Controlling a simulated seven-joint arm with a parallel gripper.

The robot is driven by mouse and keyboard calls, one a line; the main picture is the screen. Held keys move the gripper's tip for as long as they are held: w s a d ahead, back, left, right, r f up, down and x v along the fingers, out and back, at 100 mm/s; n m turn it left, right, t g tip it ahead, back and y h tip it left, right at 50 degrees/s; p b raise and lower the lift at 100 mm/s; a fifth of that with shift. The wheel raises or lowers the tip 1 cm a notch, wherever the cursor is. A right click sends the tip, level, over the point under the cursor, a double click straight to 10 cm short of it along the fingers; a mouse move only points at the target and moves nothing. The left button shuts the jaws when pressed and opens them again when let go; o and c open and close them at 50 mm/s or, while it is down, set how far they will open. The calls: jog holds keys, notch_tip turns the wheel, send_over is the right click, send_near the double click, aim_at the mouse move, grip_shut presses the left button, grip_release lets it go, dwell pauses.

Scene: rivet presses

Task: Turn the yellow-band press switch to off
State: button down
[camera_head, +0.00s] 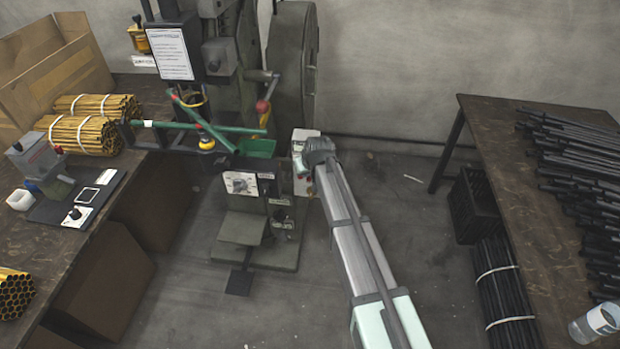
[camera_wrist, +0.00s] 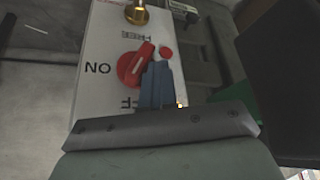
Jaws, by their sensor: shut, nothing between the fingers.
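In the wrist view, a white switch box (camera_wrist: 97,60) carries a red rotary knob (camera_wrist: 130,68), its raised grip slanting toward the upper right. "ON" is printed left of the knob; a label below, ending in "FF", is partly covered by my gripper. My gripper (camera_wrist: 160,68) is shut and empty, its fingertips just right of the knob; I cannot tell whether they touch it. In the head view, the white switch box (camera_head: 300,140) is on the green-grey press (camera_head: 284,75), partly behind my gripper (camera_head: 310,160).
A small red button (camera_wrist: 166,53) sits right of the knob, and a brass fitting (camera_wrist: 138,13) above. The left workbench (camera_head: 150,100) holds bundled yellow tubes (camera_head: 78,135). The right table (camera_head: 530,200) holds dark rods (camera_head: 575,165). A black crate (camera_head: 474,205) stands beneath it.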

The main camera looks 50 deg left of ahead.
jog(key=shift+s+d+r, duration=0.25)
jog(key=shift+s+d, duration=0.6)
jog(key=shift+d, duration=0.1)
jog(key=shift+s+d+r, duration=0.25)
jog(key=shift+s+d, duration=0.55)
jog(key=shift+d, duration=0.1)
